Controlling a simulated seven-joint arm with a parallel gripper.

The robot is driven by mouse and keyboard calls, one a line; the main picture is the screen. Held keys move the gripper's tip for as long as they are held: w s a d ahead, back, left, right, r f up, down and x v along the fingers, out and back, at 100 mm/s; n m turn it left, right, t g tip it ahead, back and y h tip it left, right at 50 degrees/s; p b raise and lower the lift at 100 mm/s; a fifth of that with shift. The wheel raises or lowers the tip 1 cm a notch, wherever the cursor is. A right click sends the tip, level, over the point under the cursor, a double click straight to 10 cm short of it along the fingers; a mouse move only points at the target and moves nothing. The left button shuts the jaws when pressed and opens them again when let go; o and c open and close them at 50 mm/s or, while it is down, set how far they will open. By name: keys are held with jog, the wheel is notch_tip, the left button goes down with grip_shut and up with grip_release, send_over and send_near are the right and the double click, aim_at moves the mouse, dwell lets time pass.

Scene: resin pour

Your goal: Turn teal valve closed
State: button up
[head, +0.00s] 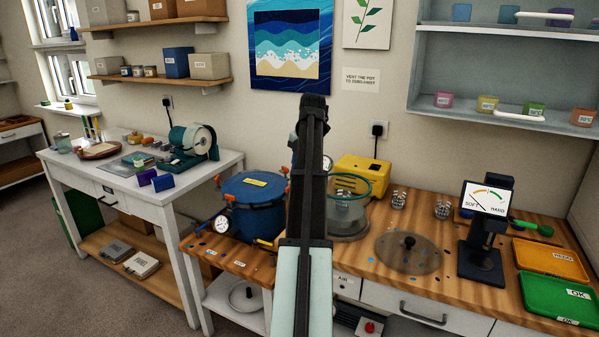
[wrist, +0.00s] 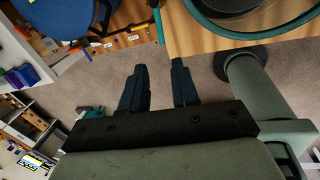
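I cannot make out a teal valve for certain in either view. A small teal part (wrist: 88,113) shows left of my gripper in the wrist view, too small and partly covered to identify. The blue pot (head: 252,205) with a white gauge (head: 221,224) and orange clamps stands on the wooden bench; its edge also shows in the wrist view (wrist: 55,15). A clear chamber with a teal rim (head: 372,190) stands right of it, partly behind my arm. My gripper (wrist: 160,75) is open and empty, its two dark fingers apart over grey floor.
My arm hides the middle of the bench in the head view. A yellow box-shaped unit (head: 362,172) stands behind the chamber. A round plate (head: 407,253), a dial stand (head: 484,240) and trays (head: 552,262) lie to the right. A white table (head: 130,195) stands left.

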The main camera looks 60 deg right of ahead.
jog(key=f, duration=0.1)
jog(key=w+f, duration=0.1)
jog(key=f, duration=0.1)
jog(key=shift+w+a+f, duration=0.1)
jog(key=shift+w+a, duration=0.3)
jog(key=c, duration=0.4)
jog(key=shift+w+d+f+m+t, duration=0.15)
jog(key=shift+w+m+t, duration=0.2)
jog(key=shift+m, duration=0.45)
grip_shut()
notch_tip(320, 180, down, 10)
jog(key=w+d+m+t, duration=0.1)
jog(key=m, duration=1.5)
jog(key=shift+w, duration=0.4)
